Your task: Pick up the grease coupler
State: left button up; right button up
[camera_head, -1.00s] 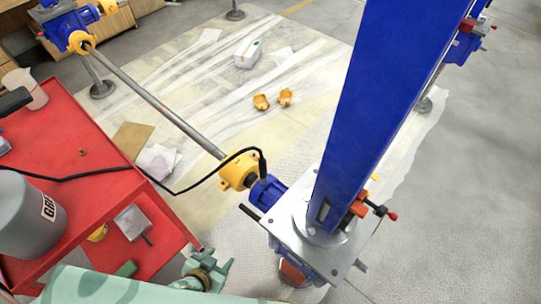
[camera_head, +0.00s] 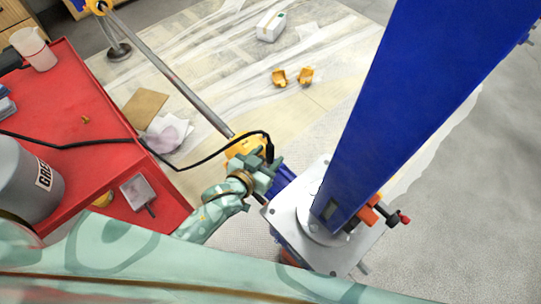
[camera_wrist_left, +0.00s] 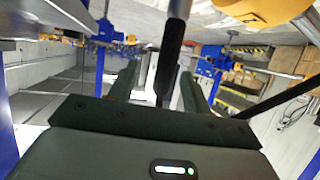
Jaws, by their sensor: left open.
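The grease coupler (camera_head: 269,152) is the dark end of a black hose. It hangs by the yellow coupling cover beside the blue jack. My left gripper (camera_head: 264,166) is right at it in the head view, with its jaws open. In the left wrist view the dark coupler (camera_wrist_left: 169,62) runs between the two spread fingers, and whether it touches either finger cannot be told. My right gripper is in neither current view.
The black hose (camera_head: 70,147) runs across the red cart top (camera_head: 75,95) to the coupler. A grey grease drum (camera_head: 25,185) stands on the cart. The jack's metal plate (camera_head: 290,215) and blue column (camera_head: 400,100) are close on the right. A long shaft (camera_head: 170,80) leads to the upper left.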

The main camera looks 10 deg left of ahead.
aim_at(267, 154)
pick_arm(q)
jog(key=x, duration=0.1)
jog(key=b+x, duration=0.2)
jog(key=x, duration=0.1)
jog(key=shift+w+a+f, duration=0.1)
jog(key=shift+a+f, duration=0.1)
jog(key=shift+a, duration=0.15)
jog(key=shift+w+d, duration=0.15)
jog(key=shift+w, duration=0.3)
jog(key=shift+s, duration=0.1)
jog(key=shift+c, duration=0.3)
grip_shut()
jog(key=shift+r, duration=0.1)
